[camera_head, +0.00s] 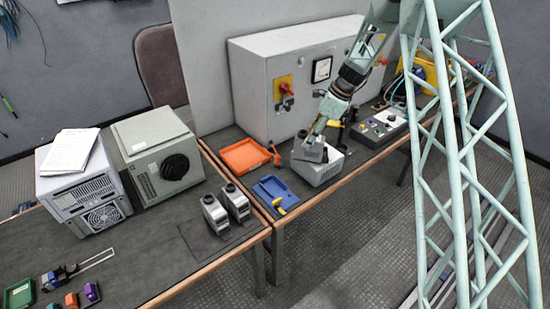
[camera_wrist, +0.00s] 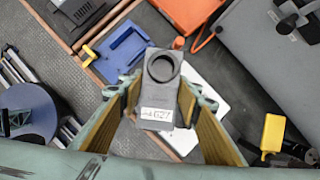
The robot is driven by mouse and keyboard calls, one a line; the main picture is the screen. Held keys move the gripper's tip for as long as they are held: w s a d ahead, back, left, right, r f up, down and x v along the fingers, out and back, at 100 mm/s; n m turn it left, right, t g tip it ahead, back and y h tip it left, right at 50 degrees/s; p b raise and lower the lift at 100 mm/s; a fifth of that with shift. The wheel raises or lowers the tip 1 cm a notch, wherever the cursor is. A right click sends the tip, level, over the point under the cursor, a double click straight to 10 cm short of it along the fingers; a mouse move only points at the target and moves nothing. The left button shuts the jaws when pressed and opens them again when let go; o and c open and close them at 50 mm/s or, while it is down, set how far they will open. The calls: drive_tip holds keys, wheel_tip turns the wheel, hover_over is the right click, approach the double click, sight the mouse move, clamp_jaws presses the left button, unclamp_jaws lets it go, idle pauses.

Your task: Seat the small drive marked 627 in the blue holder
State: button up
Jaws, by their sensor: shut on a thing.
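The small drive (camera_wrist: 160,90) is grey with a round dark opening, and its white label seems to read 627. My gripper (camera_wrist: 158,108) is shut on it, with a yellowish finger on each side. In the head view the drive (camera_head: 309,152) is held at or just above a pale box; I cannot tell whether they touch. The blue holder (camera_head: 271,187) is a flat tray with a yellow lever at its front, left of my gripper. It also shows in the wrist view (camera_wrist: 112,50), up and left of the drive, and no drive is seen in it.
The pale box (camera_head: 322,171) is under my gripper. An orange tray (camera_head: 244,156) lies behind the blue holder. Two similar grey drives (camera_head: 214,214) stand on the left table near its edge. A large grey cabinet (camera_head: 265,90) stands behind; a control box (camera_head: 381,128) is to the right.

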drive_tip(key=s+a+f+m+t, duration=0.1)
drive_tip(key=s+a+f+m, duration=0.1)
drive_tip(key=a, duration=0.5)
drive_tip(key=s+a+f+m+t+h+p, duration=0.1)
drive_tip(key=s+a+f+m, duration=0.1)
drive_tip(key=s+a+m, duration=0.3)
drive_tip(key=shift+s+a+m, duration=0.3)
drive_tip(key=shift+s+a, duration=0.05)
drive_tip(key=shift+a, duration=0.6)
drive_tip(key=shift+f+t, duration=0.1)
drive_tip(key=shift+t, duration=0.2)
drive_tip(key=shift+f, duration=0.3)
drive_tip(key=shift+f+b, duration=2.3)
drive_tip(key=shift+b, duration=0.15)
drive_tip(key=shift+f+b, duration=1.35)
drive_tip(key=shift+f, duration=0.1)
drive_tip(key=o, duration=1.6)
